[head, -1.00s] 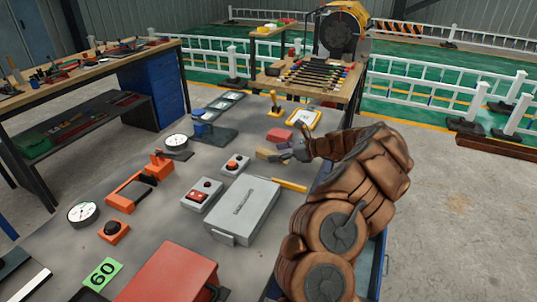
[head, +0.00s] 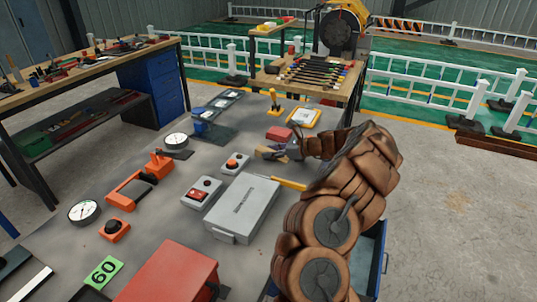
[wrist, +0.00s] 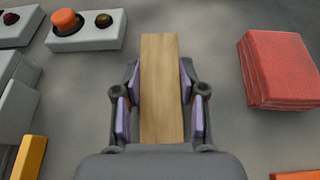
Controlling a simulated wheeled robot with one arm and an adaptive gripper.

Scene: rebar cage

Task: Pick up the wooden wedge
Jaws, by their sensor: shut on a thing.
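The wooden wedge (wrist: 160,85) is a long light-brown block between the two finger pads of my gripper (wrist: 159,108) in the wrist view. Both pads press against its long sides, and its far end sticks out past the fingertips. In the head view the wedge (head: 267,153) shows as a small tan piece at my gripper (head: 281,153), over the grey tabletop. My gripper hides part of it there. I cannot tell whether the wedge still touches the table.
A red block (wrist: 278,69) lies to the right of the wedge in the wrist view. A grey box with an orange button (head: 235,163) and a grey case (head: 242,208) stand close by. A yellow-handled tool (head: 289,184) lies beside the case.

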